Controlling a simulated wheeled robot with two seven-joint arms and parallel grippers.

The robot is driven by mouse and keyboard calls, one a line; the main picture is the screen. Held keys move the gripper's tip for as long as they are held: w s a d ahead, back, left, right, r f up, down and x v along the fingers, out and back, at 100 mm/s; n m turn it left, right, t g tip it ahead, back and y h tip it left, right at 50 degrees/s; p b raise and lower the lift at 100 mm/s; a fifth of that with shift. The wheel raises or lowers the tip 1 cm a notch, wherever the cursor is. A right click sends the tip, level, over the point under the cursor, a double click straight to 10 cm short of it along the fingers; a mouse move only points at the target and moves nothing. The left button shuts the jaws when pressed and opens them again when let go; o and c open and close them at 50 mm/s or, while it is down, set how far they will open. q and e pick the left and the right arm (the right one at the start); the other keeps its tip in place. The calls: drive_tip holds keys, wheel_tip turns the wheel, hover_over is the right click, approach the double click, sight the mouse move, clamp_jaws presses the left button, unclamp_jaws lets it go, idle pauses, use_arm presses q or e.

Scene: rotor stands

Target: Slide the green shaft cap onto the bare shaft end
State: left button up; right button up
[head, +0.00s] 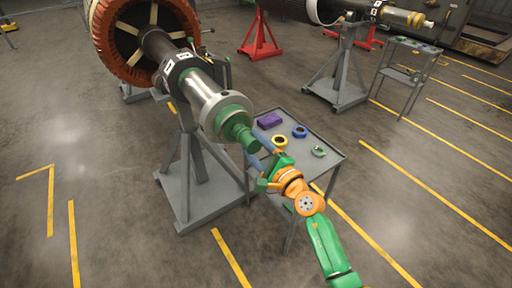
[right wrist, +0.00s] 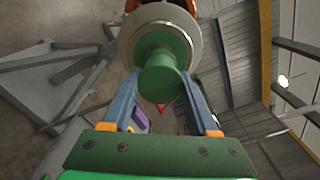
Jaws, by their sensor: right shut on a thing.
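The green shaft cap (head: 236,130) is at the near end of the silver shaft (head: 212,98), in line with it. In the right wrist view the cap (right wrist: 160,82) shows a wide disc with a narrower knob towards me. Behind it is the pale round collar (right wrist: 128,48) of the shaft end. The cap looks close against or over the shaft end; I cannot tell how far on it is. My right gripper (head: 257,152) is shut on the cap's knob, with one blue finger on each side in the right wrist view (right wrist: 160,92). My left gripper is not in view.
A grey stand (head: 188,165) bears the shaft and orange rotor (head: 104,35). Under and beside my right arm, a small grey table (head: 333,156) holds a purple block (head: 270,120), yellow ring (head: 280,142), blue ring (head: 300,131) and green ring (head: 318,151). Floor at front left is clear.

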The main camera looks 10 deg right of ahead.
idle(0.5)
drive_tip(key=o, duration=1.3)
drive_tip(key=shift+p+v, duration=0.5)
drive_tip(key=shift+v, duration=1.05)
drive_tip(key=v, duration=0.5)
drive_tip(key=shift+s+d+r, duration=0.1)
drive_tip(key=shift+s, duration=0.3)
